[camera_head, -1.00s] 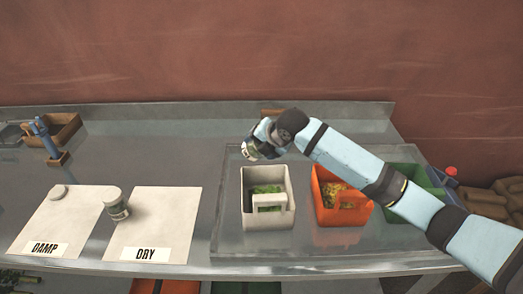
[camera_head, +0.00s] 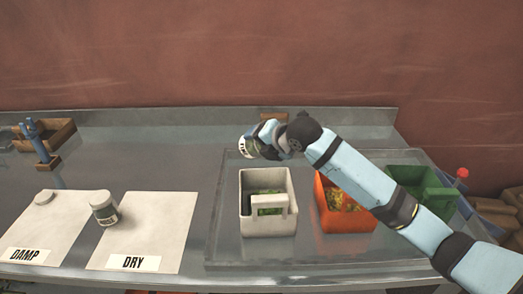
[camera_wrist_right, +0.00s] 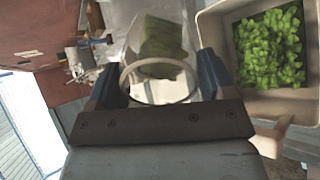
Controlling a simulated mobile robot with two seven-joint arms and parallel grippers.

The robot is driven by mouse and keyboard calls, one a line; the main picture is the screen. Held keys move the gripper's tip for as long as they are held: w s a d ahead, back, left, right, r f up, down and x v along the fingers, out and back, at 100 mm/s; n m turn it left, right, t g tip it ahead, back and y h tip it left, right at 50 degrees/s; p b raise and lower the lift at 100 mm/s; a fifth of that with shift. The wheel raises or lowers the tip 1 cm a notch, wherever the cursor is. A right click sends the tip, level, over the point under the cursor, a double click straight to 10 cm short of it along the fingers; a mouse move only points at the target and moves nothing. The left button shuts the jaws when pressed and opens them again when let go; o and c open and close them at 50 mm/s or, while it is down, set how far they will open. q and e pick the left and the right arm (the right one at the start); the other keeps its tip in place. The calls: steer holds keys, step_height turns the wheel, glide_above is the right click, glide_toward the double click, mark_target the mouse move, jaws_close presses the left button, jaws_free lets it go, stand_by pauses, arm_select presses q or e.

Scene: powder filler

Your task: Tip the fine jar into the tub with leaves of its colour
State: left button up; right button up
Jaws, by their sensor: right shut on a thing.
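My right gripper (camera_head: 256,147) is shut on a labelled jar (camera_head: 246,147), held tilted above the back left of the white tub (camera_head: 268,228). In the right wrist view the jar (camera_wrist_right: 160,82) sits between the fingers, its round rim showing and something green seen at it. Green leaves lie in the white tub, also at right in the wrist view (camera_wrist_right: 308,103). The orange tub (camera_head: 345,222) holds yellowish leaves. The green tub (camera_head: 436,200) stands farther right; its inside is mostly hidden by my arm. My left gripper is out of view.
The tubs stand on a clear tray (camera_head: 222,245). A wooden box (camera_head: 55,135) and blue stand (camera_head: 36,142) are at back left.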

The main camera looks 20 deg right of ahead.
steer(key=f+t+b, duration=0.1)
steer(key=b, duration=0.2)
steer(key=shift+s+d+f+t+y+b, duration=0.1)
steer(key=shift+s+f+t+y+b, duration=0.1)
steer(key=shift+t+y+b, duration=0.15)
steer(key=t+b, duration=0.1)
steer(key=b, duration=0.1)
steer(key=f+t+y+b, duration=0.1)
steer(key=b, duration=0.2)
steer(key=shift+s+f+t+y, duration=0.1)
steer(key=shift+f+t+y, duration=0.15)
steer(key=shift+t, duration=0.1)
arm_select(q)
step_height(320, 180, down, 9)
steer(key=b, duration=0.2)
arm_select(e)
steer(key=shift+d+f, duration=0.1)
steer(key=shift+f, duration=0.05)
steer(key=shift+r+p, duration=0.45)
steer(key=shift+p, duration=0.3)
steer(key=shift+r+p, duration=0.4)
step_height(320, 180, up, 8)
steer(key=p, duration=0.7)
steer(key=shift+f, duration=0.25)
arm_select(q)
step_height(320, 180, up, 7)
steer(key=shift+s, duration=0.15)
arm_select(e)
steer(key=shift+f, duration=0.1)
